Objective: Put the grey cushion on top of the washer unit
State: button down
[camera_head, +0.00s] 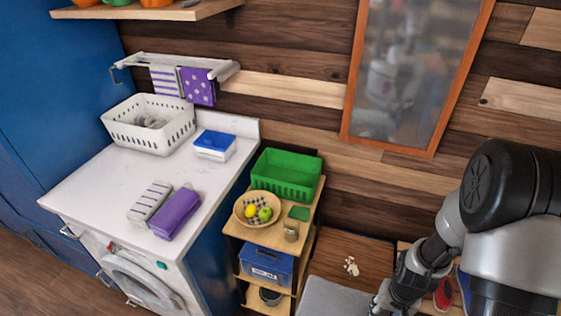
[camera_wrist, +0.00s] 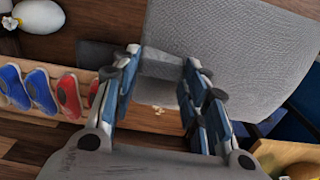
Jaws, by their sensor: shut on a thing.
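The grey cushion (camera_head: 333,300) shows at the bottom edge of the head view, cut off by the frame. In the wrist view the cushion (camera_wrist: 232,45) fills the upper right, and part of it lies between the fingers. My gripper (camera_wrist: 163,72) is shut on the cushion. In the head view my gripper (camera_head: 382,304) is at the cushion's right side, low in the frame and partly hidden. The washer unit (camera_head: 105,188) stands at the left, with a white top and a round door in its front. Bare room shows on its top left of the folded cloths.
On the washer unit are a white basket (camera_head: 150,137), a blue-lidded box (camera_head: 215,145), a striped cloth (camera_head: 150,201) and a purple cloth (camera_head: 176,213). A wooden shelf (camera_head: 268,222) holding a green crate (camera_head: 287,174) and fruit bowl (camera_head: 257,209) stands between washer and cushion. Shoes (camera_wrist: 40,92) sit on a rack.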

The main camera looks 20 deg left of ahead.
aim_at(124, 181)
jog(key=k+j+u, duration=0.1)
jog(key=u, duration=0.3)
jog(key=k+j+u, duration=0.1)
jog(key=u, duration=0.25)
jog(key=k+j+u, duration=0.1)
jog(key=u, duration=0.3)
jog(key=i+j, duration=0.15)
jog(key=j, duration=0.25)
jog(key=i+j, duration=0.15)
jog(key=j, duration=0.25)
jog(key=i+j, duration=0.15)
jog(key=j, duration=0.25)
jog(key=i+j, duration=0.15)
jog(key=j, duration=0.25)
jog(key=i+j, duration=0.15)
jog(key=j, duration=0.25)
